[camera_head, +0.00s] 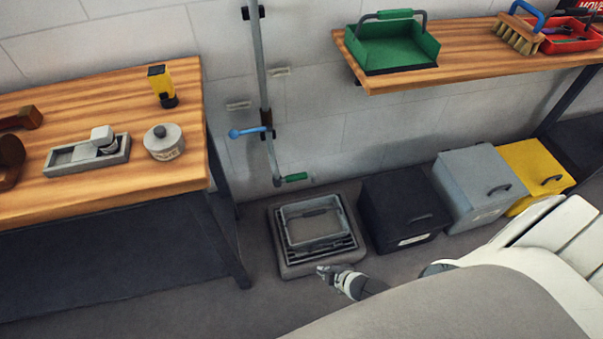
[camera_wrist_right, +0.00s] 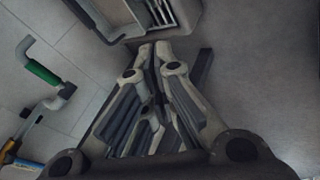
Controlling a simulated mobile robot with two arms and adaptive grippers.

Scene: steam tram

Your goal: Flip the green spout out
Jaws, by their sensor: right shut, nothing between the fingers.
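The green spout (camera_head: 295,177) sticks out to the right from the foot of a grey wall pipe (camera_head: 258,80). In the right wrist view the green spout (camera_wrist_right: 42,72) lies at the left, on a bent grey pipe end. My right gripper (camera_head: 322,269) is shut and empty, in front of the floor crate, below and to the right of the spout and apart from it. In the right wrist view its fingertips (camera_wrist_right: 153,46) meet near the crate's edge. My left gripper is not in view.
A blue lever (camera_head: 248,132) sits on the pipe above the spout. A grey crate (camera_head: 290,268) stands on the floor below it. Black (camera_head: 395,205), grey (camera_head: 470,185) and yellow (camera_head: 540,165) boxes line the wall. A wooden workbench (camera_head: 110,200) stands at the left.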

